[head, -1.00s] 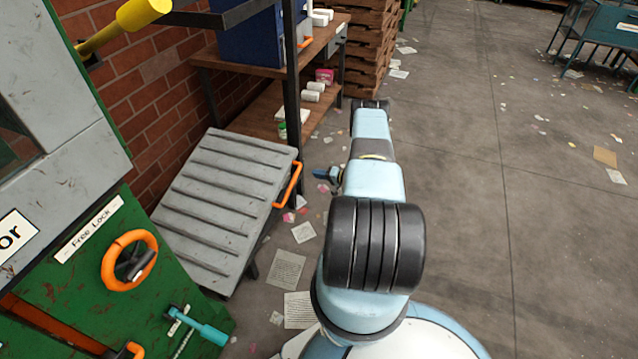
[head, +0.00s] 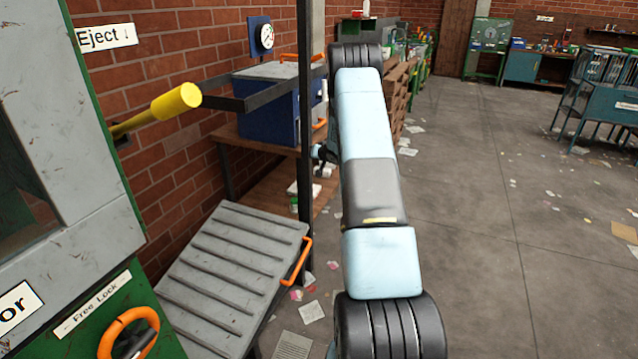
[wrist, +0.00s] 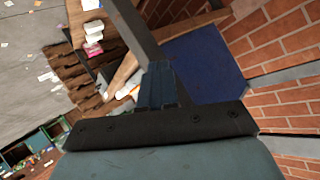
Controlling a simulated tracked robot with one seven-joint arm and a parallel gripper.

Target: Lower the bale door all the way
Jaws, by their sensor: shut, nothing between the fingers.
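The bale door appears to be the grey ribbed panel (head: 235,265) in the head view, beside the green machine. It is tilted, with an orange handle (head: 298,262) on its right edge. Its lower part runs out of the picture. My gripper (head: 321,152) shows small and dark blue at the left of my forearm, above and beyond the panel and apart from it. In the wrist view my gripper (wrist: 158,84) is shut and empty, and neither the panel nor its handle shows.
A dark upright post (head: 306,130) stands close by my gripper. A yellow-ended lever (head: 177,103) juts from the machine. An orange wheel (head: 128,334) sits below the "Free Lock" label. A blue box (head: 268,112) rests on the wooden bench behind. Open floor (head: 480,240) lies to the right.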

